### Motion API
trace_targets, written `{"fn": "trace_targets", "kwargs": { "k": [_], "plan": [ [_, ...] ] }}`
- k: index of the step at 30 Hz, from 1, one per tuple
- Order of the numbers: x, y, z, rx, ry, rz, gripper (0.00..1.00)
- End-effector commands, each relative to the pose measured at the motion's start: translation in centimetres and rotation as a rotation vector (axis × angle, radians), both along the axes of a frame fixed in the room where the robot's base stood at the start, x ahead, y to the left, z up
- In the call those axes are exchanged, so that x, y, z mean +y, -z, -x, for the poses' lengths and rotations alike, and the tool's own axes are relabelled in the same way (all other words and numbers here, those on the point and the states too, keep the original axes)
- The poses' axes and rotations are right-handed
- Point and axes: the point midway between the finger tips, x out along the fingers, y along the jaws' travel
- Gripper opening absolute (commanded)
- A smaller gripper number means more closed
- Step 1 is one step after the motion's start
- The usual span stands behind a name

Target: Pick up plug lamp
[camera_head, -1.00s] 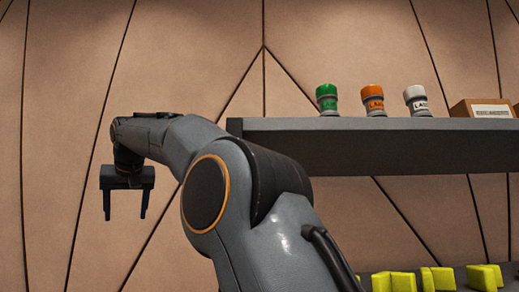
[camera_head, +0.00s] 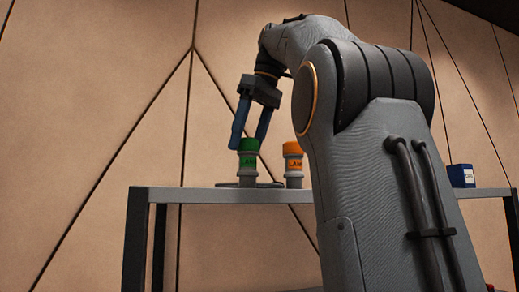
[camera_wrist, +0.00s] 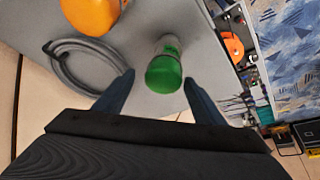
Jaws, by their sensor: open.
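A green-topped lamp (camera_head: 248,160) with a grey body and partly readable lettering stands upright on the grey shelf (camera_head: 210,195). An orange-topped lamp (camera_head: 293,165) with similar lettering stands just right of it. My gripper (camera_head: 248,139) is open and points down at the green lamp, its fingers on either side of the top. In the wrist view the green lamp (camera_wrist: 164,73) lies between the two fingertips, with gaps showing, and nothing is gripped. The orange lamp (camera_wrist: 92,14) is cut off at the top edge there. Any white lamp is hidden.
A grey coiled cable or ring (camera_wrist: 72,72) lies on the shelf beside the green lamp. A blue box (camera_head: 461,176) stands farther right. My arm covers the shelf's middle. The wrist view shows cluttered objects below the shelf edge.

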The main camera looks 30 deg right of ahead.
Motion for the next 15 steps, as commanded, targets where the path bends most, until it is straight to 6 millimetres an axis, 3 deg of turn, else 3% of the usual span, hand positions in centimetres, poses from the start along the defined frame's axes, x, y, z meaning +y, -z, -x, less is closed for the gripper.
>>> {"fn": "trace_targets", "kwargs": {
  "k": [5, 15],
  "plan": [
    [0.5, -0.2, 1.5, 0.033, -0.075, -0.06, 0.63],
    [0.4, 2.1, 1.0, 0.035, -0.07, -0.068, 0.63]
  ]
}}
